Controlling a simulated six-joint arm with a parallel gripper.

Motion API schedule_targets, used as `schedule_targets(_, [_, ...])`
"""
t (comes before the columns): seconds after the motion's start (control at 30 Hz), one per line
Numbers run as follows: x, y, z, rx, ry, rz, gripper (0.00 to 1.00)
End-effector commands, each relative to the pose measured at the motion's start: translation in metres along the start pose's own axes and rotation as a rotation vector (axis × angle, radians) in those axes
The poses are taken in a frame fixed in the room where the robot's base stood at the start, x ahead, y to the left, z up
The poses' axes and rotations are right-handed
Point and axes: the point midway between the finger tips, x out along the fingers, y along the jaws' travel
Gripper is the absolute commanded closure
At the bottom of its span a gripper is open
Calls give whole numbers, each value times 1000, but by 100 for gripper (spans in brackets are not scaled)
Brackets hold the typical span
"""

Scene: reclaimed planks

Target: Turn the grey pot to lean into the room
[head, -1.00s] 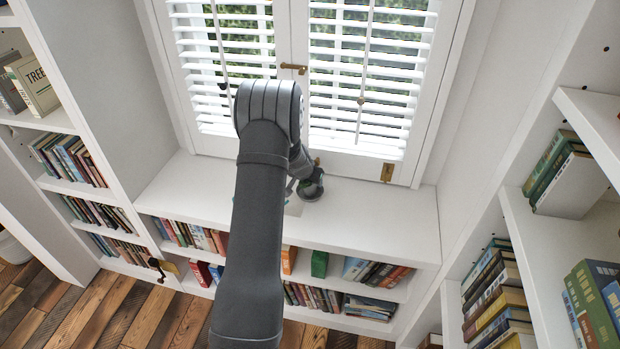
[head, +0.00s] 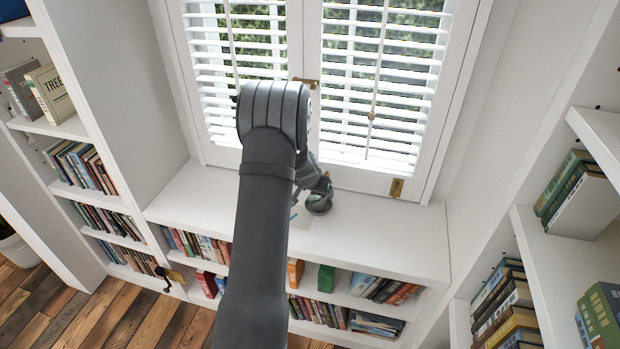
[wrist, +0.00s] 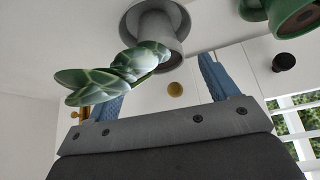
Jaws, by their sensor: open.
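The grey pot (wrist: 160,28) is at the top middle of the wrist view, with its wide end toward the upper edge. A plant with thick, patterned green leaves (wrist: 110,78) comes out of it toward the lower left of that picture. My gripper (wrist: 165,75) is open, with its two blue fingers apart and pointing toward the pot. The leaves cross in front of the left finger and hide its tip. The pot is beyond the fingers, and nothing is clamped between them. In the head view my arm hides most of the area around the gripper, and I cannot make out the pot there surely.
A green pot (wrist: 292,14) stands close by at the upper right of the wrist view. The white ledge (head: 385,235) under the shuttered window (head: 375,85) is clear on its right side. Bookshelves (head: 80,135) stand on both sides.

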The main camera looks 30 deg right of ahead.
Motion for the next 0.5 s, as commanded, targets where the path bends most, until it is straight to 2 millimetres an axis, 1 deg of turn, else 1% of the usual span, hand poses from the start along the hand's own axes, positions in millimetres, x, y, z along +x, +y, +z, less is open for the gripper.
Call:
schedule_targets(0.03, [-11, 0, -1, 0, 2, -1, 21])
schedule_targets(0.1, [-24, 0, -1, 0, 3, -2, 21])
schedule_targets(0.5, [-97, -1, -1, 0, 3, -2, 21])
